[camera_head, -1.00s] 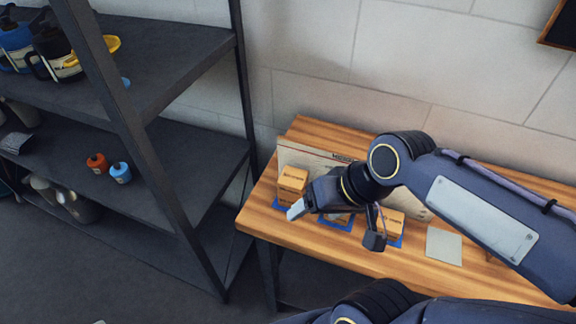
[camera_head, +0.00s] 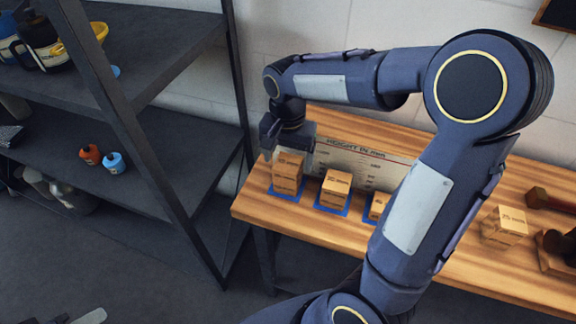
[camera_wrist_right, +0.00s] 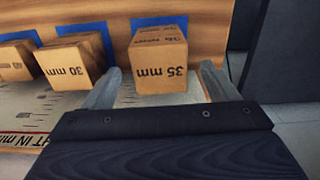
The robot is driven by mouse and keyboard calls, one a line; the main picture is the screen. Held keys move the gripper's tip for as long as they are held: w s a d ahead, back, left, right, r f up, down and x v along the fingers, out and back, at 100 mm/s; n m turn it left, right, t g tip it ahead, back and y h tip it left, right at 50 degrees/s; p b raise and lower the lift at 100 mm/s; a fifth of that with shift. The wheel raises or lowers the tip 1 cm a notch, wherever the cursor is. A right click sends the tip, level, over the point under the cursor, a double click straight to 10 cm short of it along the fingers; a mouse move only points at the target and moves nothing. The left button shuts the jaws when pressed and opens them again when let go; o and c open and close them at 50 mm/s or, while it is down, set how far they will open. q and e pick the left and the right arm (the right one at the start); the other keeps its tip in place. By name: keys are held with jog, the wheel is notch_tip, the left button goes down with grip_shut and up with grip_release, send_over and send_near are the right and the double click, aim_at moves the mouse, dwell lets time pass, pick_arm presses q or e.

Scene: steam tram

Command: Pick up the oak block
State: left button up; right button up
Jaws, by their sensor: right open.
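Wooden blocks stand on blue pads on the table. The leftmost block (camera_head: 287,172) is the tallest; in the right wrist view a block marked 35 mm (camera_wrist_right: 160,60) sits ahead of my jaws. No label I can read says oak. My right gripper (camera_head: 288,150) is at the leftmost block, partly hiding its top. In the right wrist view its fingers (camera_wrist_right: 158,92) are open, one to each side of the 35 mm block; contact is not visible. A pale tip of my left gripper (camera_head: 90,317) shows at the bottom left edge; its jaws are mostly out of frame.
Two more blocks (camera_head: 335,188) (camera_head: 378,207) stand to the right on pads. Another block (camera_head: 503,226) and dark tools (camera_head: 555,245) lie further right. A height board (camera_head: 350,160) stands behind the blocks. A dark shelf (camera_head: 150,150) rises at the left.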

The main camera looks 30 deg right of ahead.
notch_tip(320, 180, down, 2)
jog(key=shift+f, duration=0.2)
jog(key=c, duration=1.1)
jog(key=shift+r, duration=0.15)
